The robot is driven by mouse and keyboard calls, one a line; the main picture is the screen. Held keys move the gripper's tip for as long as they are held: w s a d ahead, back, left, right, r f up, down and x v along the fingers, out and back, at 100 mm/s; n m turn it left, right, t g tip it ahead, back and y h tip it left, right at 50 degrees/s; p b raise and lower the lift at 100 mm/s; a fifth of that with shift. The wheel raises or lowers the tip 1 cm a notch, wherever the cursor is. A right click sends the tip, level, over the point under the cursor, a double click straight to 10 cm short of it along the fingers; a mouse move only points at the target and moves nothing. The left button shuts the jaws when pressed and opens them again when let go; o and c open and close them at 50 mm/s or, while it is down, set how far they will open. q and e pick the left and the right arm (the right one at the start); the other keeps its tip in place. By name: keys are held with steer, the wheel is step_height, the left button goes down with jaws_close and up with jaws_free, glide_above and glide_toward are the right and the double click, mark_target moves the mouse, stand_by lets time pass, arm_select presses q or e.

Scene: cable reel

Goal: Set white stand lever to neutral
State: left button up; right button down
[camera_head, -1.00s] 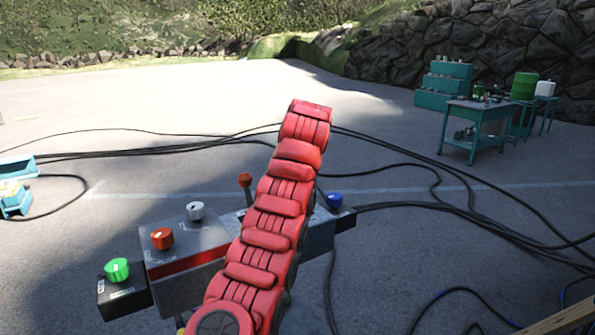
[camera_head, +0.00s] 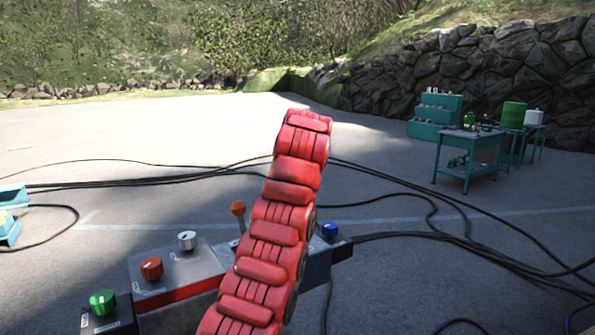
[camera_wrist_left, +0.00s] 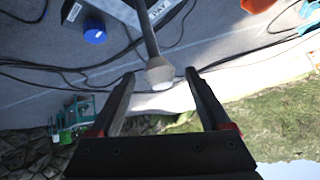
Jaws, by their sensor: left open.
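In the left wrist view, a lever (camera_wrist_left: 149,35) with a grey shaft and a whitish knob reaches between the fingers of my left gripper (camera_wrist_left: 161,76). The gripper is open, with one finger on each side of the knob and a visible gap to each. In the head view this lever and my left gripper are not visible; a red segmented form in front hides part of the control stand (camera_head: 196,265). An orange-knobbed lever (camera_head: 238,209) stands tilted beside that form. My right gripper is in neither view.
The stand carries orange (camera_head: 151,268), silver (camera_head: 187,240), green (camera_head: 102,302) and blue (camera_head: 329,230) knobs; the blue knob also shows in the wrist view (camera_wrist_left: 95,35). Black cables (camera_head: 400,237) cross the pavement. A teal table (camera_head: 470,143) stands far right, before a stone wall.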

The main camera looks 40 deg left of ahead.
arm_select(q)
steer(key=p+v, duration=0.5)
steer(key=v, duration=0.7)
steer(key=shift+w+f, duration=0.1)
steer(key=shift+w, duration=0.05)
